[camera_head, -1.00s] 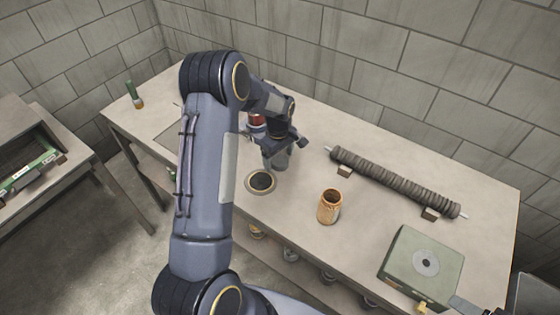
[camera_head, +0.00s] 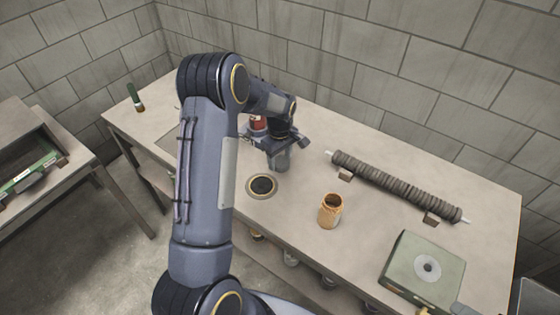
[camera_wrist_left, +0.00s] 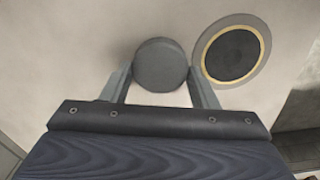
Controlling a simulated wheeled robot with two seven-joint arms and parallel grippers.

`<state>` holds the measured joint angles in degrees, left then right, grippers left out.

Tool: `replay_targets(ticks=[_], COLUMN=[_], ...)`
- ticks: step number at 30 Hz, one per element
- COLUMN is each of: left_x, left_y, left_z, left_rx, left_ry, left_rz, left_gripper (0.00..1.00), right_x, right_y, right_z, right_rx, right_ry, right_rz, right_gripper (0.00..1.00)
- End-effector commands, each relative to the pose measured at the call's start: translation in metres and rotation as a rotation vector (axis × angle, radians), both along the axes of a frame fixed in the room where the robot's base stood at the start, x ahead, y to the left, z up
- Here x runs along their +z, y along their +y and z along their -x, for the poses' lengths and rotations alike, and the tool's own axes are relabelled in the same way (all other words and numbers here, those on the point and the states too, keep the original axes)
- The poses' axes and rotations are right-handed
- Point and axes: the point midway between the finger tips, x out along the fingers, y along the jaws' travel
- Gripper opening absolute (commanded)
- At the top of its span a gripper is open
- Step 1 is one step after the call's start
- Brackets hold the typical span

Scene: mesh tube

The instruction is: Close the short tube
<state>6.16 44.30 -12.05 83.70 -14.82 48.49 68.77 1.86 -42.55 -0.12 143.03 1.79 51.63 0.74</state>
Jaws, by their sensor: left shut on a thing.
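My left gripper (camera_head: 279,150) is shut on a grey cylinder (camera_head: 279,161) near the middle of the table. In the left wrist view its round grey end (camera_wrist_left: 160,65) sits between the two fingers. I cannot tell whether the cylinder touches the table. An orange-brown short tube (camera_head: 331,212), open at the top, stands upright to the right, apart from the gripper. A flat dark disc with a gold ring (camera_head: 262,186) lies just in front of the gripper; it shows at the right of the left wrist view (camera_wrist_left: 232,53). My right gripper is out of view.
A long ribbed mesh tube (camera_head: 395,186) lies on supports at the back right. A green box (camera_head: 425,267) stands at the front right. A red can (camera_head: 258,124) is behind my left wrist. A green bottle (camera_head: 136,98) stands far left. Bare table (camera_head: 300,190) lies between disc and orange tube.

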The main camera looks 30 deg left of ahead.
Motion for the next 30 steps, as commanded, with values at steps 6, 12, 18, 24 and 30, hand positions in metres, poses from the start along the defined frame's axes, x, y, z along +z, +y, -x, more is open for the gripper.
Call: replay_targets(ticks=[6,12,18,24,30], left_x=[0.041,0.081,0.101,0.112,0.115], left_y=[-0.015,-0.046,-0.074,-0.09,-0.093], left_z=[0.015,0.05,0.083,0.1,0.105], left_rx=[-0.005,-0.006,-0.004,-0.002,-0.001], left_ry=[-0.007,-0.005,-0.005,-0.002,-0.001], left_rz=[0.0,0.002,0.002,0.001,0.0], left_gripper=[0.33,0.33,0.33,0.33,0.33], right_x=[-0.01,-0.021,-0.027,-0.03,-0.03], right_y=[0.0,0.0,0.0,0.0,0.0], right_z=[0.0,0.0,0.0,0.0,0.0], right_rx=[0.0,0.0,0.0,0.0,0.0], right_ry=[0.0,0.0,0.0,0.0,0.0], right_rz=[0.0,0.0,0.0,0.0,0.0], right_gripper=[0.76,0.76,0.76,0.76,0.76])
